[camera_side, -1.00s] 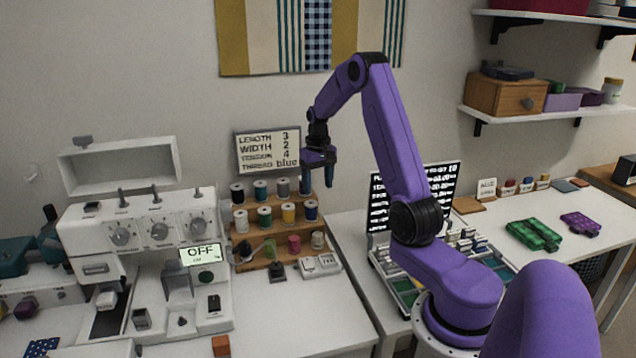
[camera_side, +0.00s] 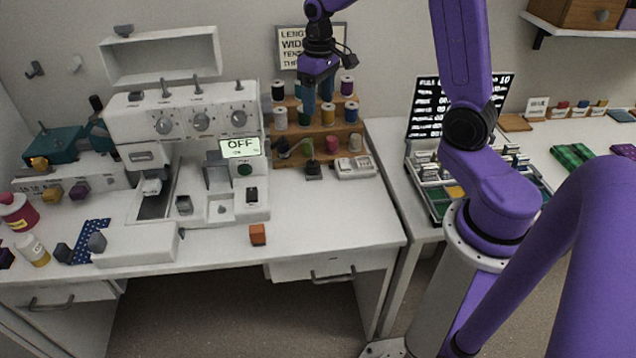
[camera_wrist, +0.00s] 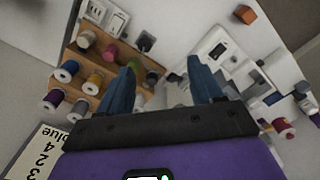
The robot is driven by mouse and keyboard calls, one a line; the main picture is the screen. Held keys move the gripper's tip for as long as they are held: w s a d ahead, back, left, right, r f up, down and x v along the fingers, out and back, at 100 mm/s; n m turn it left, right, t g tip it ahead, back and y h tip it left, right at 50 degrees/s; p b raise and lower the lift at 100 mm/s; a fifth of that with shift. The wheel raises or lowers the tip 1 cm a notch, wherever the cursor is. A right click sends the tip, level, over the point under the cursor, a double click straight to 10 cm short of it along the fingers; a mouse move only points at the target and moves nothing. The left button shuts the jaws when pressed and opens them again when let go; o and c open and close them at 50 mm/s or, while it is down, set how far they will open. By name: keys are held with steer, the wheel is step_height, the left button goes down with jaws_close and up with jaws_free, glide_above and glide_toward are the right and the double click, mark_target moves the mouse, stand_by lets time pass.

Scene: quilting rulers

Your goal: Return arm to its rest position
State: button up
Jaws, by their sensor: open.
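My gripper (camera_side: 318,98) hangs from my purple arm in front of the thread rack, pointing down. In the wrist view its two blue fingers (camera_wrist: 160,88) stand apart with nothing between them. The wooden thread rack (camera_side: 322,131) holds several spools and is partly hidden behind my gripper in the side view. In the wrist view the rack (camera_wrist: 92,80) lies to the left of the fingers. The white sewing machine (camera_side: 190,130) stands left of the rack with its display reading OFF.
An orange block (camera_side: 257,234) lies near the table's front edge. A settings sign (camera_side: 291,48) is on the wall behind my gripper. An open case (camera_side: 430,200) stands beside my arm. The table front between block and case is clear.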

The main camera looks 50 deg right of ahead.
steer(key=s+a+r+n, duration=0.2)
steer(key=s+a+n, duration=0.4)
steer(key=s+a, duration=0.7)
steer(key=s+n, duration=0.6)
steer(key=s, duration=0.8)
steer(key=shift+s+a, duration=0.4)
steer(key=shift+a, duration=0.05)
